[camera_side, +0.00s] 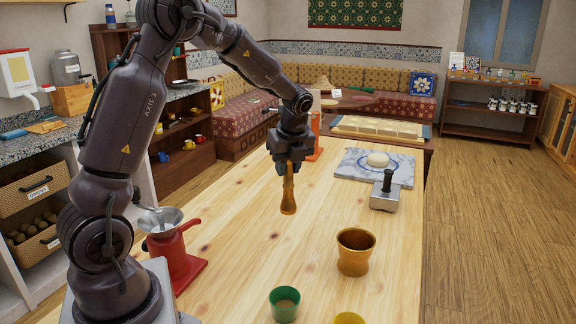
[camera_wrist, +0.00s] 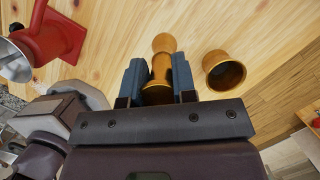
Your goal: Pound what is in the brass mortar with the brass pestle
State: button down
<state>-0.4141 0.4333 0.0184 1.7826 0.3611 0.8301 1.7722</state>
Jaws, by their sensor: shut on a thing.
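The brass pestle (camera_side: 288,193) hangs upright from my gripper (camera_side: 289,160), its wide end down. My gripper is shut on its upper part and holds it over the wooden table. In the wrist view the pestle (camera_wrist: 162,62) lies between the two fingers (camera_wrist: 160,84). The brass mortar (camera_side: 354,255) stands upright on the table, nearer the side camera and to the right of the pestle. It also shows in the wrist view (camera_wrist: 212,76), to the right of the fingers. The pestle is apart from the mortar. What the mortar holds cannot be made out.
A green cup (camera_side: 284,306) and a yellow cup (camera_side: 349,318) stand at the table's near edge. A red grinder (camera_side: 178,258) is at the left. A marble board (camera_side: 350,165) with dough and a metal block with a black handle (camera_side: 385,195) lie farther back. Bare wood separates pestle and mortar.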

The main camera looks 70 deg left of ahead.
jog(key=w+d+t+h, duration=0.1)
jog(key=w+d, duration=0.9)
jog(key=w, duration=0.2)
jog(key=d+x, duration=0.1)
jog(key=x, duration=0.7)
jog(key=shift+s+d+f, duration=0.3)
jog(key=shift+s+d, duration=0.15)
jog(key=shift+s, duration=0.05)
jog(key=shift+d+x, duration=0.15)
jog(key=shift+x, duration=0.55)
jog(key=shift+d+x, duration=0.15)
jog(key=shift+x, duration=0.55)
jog(key=shift+s, duration=0.1)
jog(key=shift+a+v, duration=0.15)
jog(key=shift+v, duration=0.55)
jog(key=shift+a+v, duration=0.15)
jog(key=shift+v, duration=0.55)
